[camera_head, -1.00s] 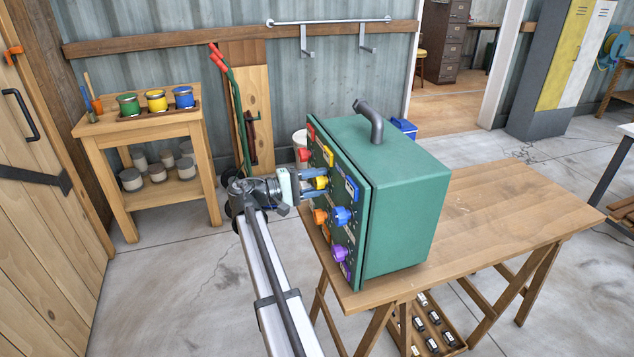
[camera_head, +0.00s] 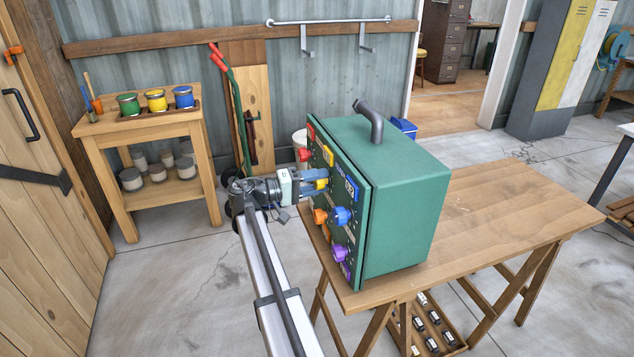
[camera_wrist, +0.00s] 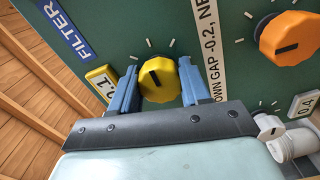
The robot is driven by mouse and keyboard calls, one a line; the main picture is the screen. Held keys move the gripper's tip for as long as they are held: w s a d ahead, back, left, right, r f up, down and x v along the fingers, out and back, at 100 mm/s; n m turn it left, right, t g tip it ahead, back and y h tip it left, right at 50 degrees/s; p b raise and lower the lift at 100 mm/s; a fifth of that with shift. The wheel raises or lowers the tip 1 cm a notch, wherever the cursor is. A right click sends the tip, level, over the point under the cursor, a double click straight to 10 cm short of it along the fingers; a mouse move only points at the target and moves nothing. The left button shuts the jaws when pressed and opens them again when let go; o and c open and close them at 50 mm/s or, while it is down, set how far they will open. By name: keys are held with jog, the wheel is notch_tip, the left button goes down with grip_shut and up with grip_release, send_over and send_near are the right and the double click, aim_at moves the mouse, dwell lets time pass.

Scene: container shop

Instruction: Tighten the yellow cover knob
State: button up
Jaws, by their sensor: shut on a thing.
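The yellow knob (camera_wrist: 160,80) is round with a dark pointer slot and sits on the green panel in the wrist view, between my two blue fingers. My gripper (camera_wrist: 156,84) is closed around it, one finger on each side. In the head view my gripper (camera_head: 316,180) reaches the front panel of the green box (camera_head: 405,200) from the left, and the yellow knob shows only in part between the fingers.
An orange knob (camera_wrist: 290,38) and a white fitting (camera_wrist: 290,142) are to the right on the panel. A blue knob (camera_head: 342,216), a purple knob (camera_head: 339,253) and a red knob (camera_head: 303,155) also stick out. The wooden table (camera_head: 500,215) is clear right of the box.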

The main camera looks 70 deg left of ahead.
jog(key=o, duration=1)
jog(key=shift+o, duration=0.2)
jog(key=shift+s, duration=0.15)
jog(key=s, duration=1.3)
jog(key=shift+s, duration=0.3)
